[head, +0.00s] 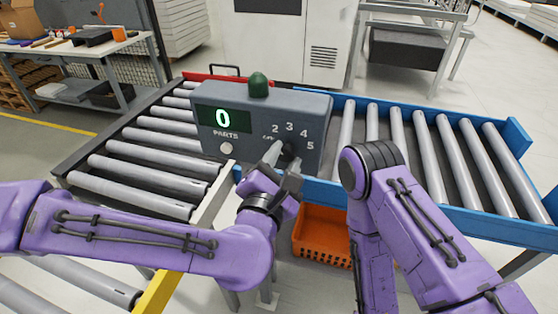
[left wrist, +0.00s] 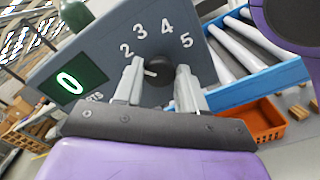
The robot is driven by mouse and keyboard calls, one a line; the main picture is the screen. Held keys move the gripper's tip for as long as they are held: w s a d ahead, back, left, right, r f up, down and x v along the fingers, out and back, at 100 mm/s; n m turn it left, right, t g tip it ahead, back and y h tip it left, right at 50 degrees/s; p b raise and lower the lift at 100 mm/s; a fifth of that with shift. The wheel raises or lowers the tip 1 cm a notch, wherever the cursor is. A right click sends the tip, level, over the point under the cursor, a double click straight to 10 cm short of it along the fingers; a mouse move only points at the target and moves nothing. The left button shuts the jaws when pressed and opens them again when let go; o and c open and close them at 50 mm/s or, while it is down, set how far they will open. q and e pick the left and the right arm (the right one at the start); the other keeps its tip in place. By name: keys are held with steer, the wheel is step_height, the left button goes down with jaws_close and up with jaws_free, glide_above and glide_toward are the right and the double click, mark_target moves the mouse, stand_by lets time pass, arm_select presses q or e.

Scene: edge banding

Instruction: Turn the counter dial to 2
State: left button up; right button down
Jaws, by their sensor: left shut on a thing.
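The grey counter box (head: 245,103) stands between the roller conveyors, with a green display (head: 222,117) reading 0 and the label PARTS. Its black dial (head: 291,148) is ringed by the marks OFF, 2, 3, 4 and 5. My left gripper (head: 284,158) is at the dial with a finger on either side, shut on it. In the left wrist view the dial (left wrist: 158,70) shows between the fingertips, and its white pointer mark is partly hidden by the left finger. I cannot tell exactly which mark it points to. My right gripper is out of view; only my right arm shows.
Roller conveyors run left (head: 150,150) and right (head: 420,150) of the box. An orange crate (head: 322,240) sits below the right conveyor. A workbench (head: 75,48) stands at the back left. My right arm is close to the box's right side.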

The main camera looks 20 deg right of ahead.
arm_select(q)
steer(key=o, duration=1)
steer(key=shift+w+r, duration=0.2)
steer(key=shift+o, duration=0.2)
steer(key=shift+w+f, duration=0.1)
steer(key=shift+f, duration=0.05)
steer(key=shift+s+a+f, duration=0.1)
steer(key=shift+s+a, duration=0.05)
steer(key=shift+s, duration=0.2)
steer(key=b+v, duration=0.3)
steer(key=v, duration=0.6)
steer(key=shift+s+a, duration=0.25)
steer(key=shift+s, duration=0.05)
steer(key=shift+a, duration=0.1)
